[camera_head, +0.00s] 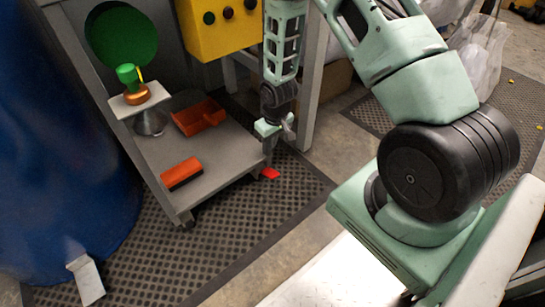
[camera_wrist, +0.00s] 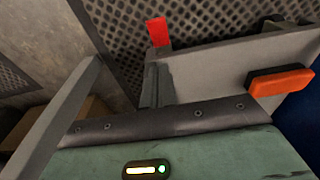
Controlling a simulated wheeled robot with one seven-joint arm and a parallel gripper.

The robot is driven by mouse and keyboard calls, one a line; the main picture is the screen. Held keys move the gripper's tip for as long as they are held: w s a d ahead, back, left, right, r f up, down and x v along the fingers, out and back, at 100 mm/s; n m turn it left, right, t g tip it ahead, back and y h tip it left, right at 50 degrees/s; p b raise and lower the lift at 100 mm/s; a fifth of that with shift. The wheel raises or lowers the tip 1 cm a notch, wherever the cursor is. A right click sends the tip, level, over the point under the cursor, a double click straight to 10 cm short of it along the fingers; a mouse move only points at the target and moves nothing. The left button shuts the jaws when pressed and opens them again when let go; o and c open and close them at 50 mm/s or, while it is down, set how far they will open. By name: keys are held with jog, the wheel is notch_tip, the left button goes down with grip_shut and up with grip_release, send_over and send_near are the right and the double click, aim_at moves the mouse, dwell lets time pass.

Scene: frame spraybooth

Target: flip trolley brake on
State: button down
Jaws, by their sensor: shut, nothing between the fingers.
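The grey trolley (camera_head: 222,157) stands on a perforated dark mat, with its lower shelf low in front of me. A small red brake pedal (camera_head: 270,173) sticks out low by the trolley's right front corner. It also shows in the wrist view as a red tab (camera_wrist: 158,32) at the upper middle. My gripper (camera_head: 286,127) is above and close to that corner, higher than the pedal and apart from it. It is shut and empty. In the wrist view, my pale green gripper housing fills the bottom; the pedal's hinge is hidden.
The shelf holds an orange block (camera_head: 181,172) with a dark base and a red-orange scoop-like tray (camera_head: 198,117). A green-topped spray cup (camera_head: 132,82) stands above. A blue drum (camera_head: 60,150) is at left, a yellow button box (camera_head: 222,28) behind. Mat (camera_head: 240,225) in front is clear.

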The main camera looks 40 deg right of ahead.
jog(key=b, duration=0.7)
send_near(272, 173)
jog(key=f, duration=0.2)
jog(key=w+f, duration=0.1)
jog(key=f, duration=0.2)
jog(key=shift+w, duration=0.2)
jog(key=shift+s+f+b, duration=0.25)
jog(key=shift+f+b, duration=0.2)
jog(key=shift+f, duration=0.05)
